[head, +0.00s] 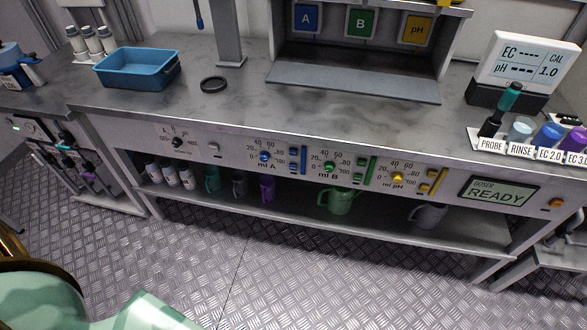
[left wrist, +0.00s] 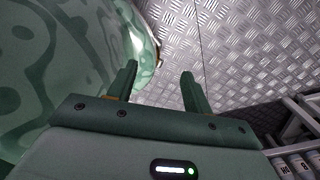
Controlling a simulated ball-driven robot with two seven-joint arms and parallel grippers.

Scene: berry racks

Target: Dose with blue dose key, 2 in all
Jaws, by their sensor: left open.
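Two upright blue keys (head: 298,160) sit side by side on the bench's front panel, right of the blue "ml A" dial (head: 264,157). I cannot read any marking that tells which is the dose key. The doser display (head: 498,194) at the panel's right reads "READY". A blue "A" plate (head: 308,18) is above the bay at the back. My left gripper (left wrist: 158,72) is open and empty in the left wrist view, over the metal floor and far from the keys. It is not in the head view. My right gripper is in neither view.
Green keys (head: 366,169) and yellow keys (head: 434,183) follow to the right on the panel. A blue tray (head: 137,68) and a black ring (head: 213,84) lie on the bench. Labelled cups stand at the right end. Jugs and bottles fill the lower shelf. The floor in front is clear.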

